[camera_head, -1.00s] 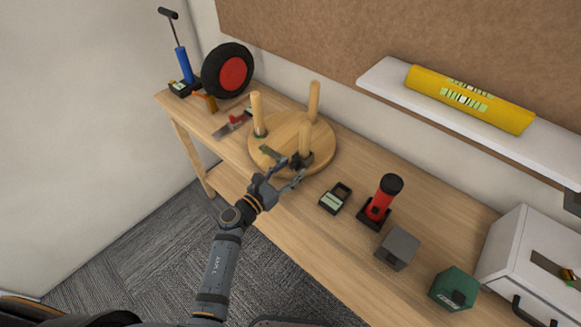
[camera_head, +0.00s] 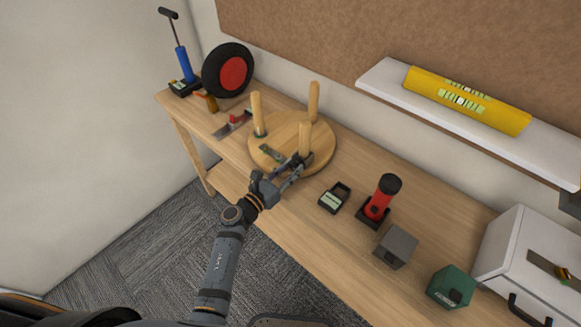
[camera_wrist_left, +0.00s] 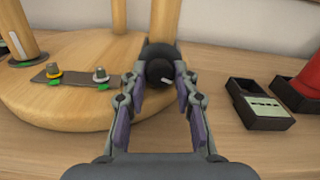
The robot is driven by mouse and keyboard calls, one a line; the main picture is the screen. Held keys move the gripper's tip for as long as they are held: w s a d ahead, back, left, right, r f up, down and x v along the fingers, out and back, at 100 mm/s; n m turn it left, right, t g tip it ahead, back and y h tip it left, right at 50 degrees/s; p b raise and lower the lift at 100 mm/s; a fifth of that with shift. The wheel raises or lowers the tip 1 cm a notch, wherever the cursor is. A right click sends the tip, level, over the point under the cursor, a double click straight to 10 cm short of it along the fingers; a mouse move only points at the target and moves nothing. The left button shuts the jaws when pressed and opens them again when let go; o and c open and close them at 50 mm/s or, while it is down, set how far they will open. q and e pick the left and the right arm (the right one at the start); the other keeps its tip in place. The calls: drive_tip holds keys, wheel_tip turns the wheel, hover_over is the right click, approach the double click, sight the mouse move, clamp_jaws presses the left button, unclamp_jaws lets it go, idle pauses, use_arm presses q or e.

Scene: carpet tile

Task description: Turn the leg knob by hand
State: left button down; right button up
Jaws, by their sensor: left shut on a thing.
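A round wooden stool top (camera_head: 268,159) lies on the bench with three wooden legs standing up from it. A black leg knob (camera_wrist_left: 160,67) sits at the foot of the front leg (camera_head: 306,138). My left gripper (camera_head: 298,166) reaches in from the front and is shut on this knob. The wrist view shows its fingers on either side of the knob, which has a small pale mark on its face. A dark metal plate (camera_wrist_left: 74,75) with a yellow-ringed and a white-ringed fitting lies on the wood to the left. My right gripper is not in view.
On the wooden bench (camera_head: 330,240), a small dark device (camera_head: 334,198) and a red flashlight (camera_head: 378,202) stand right of the stool. A grey block, a green box and a white case are further right. A wheel (camera_head: 228,70) stands behind left.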

use_arm(q)
drive_tip(key=c, duration=1)
unclamp_jaws()
drive_tip(key=shift+c, duration=0.2)
drive_tip(key=v, duration=1.2)
